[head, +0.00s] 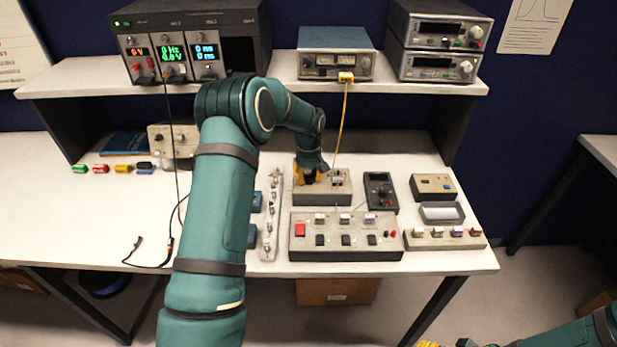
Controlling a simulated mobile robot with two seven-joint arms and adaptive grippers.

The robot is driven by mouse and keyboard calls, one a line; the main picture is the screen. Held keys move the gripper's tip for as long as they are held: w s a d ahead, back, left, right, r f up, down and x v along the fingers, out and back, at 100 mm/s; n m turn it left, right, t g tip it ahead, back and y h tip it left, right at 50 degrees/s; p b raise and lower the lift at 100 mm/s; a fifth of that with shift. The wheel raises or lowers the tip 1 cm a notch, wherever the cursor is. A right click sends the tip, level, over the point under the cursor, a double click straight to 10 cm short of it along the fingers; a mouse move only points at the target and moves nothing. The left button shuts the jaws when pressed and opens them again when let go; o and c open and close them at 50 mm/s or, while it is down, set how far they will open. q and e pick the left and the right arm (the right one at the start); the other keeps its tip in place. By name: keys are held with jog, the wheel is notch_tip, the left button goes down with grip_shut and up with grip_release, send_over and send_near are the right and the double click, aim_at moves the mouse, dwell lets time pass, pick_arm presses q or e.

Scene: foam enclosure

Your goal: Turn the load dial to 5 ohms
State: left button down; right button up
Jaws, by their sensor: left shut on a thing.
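A grey box (322,198) with small terminals on its sloped top stands in the middle of the bench. My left gripper (307,176), with yellow fingers, points down onto the left part of that box's top. It is shut on what seems to be the load dial there; the fingers hide the dial, so its marks and setting cannot be read. My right gripper (430,345) shows only as yellow fingertips at the bottom edge; whether it is open or shut cannot be made out.
A yellow lead (342,125) runs from the shelf meter (336,62) down to the box. A switch panel (345,245) stands in front, a dark handheld meter (380,192) to the right. Black leads (168,225) hang at left.

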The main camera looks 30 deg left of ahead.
pick_arm(q)
jog(key=m, duration=0.5)
jog(key=shift+m, duration=0.3)
jog(key=m, duration=1.5)
jog(key=shift+m+p, duration=0.3)
jog(key=shift+m, duration=0.1)
jog(key=c, duration=0.7)
grip_release()
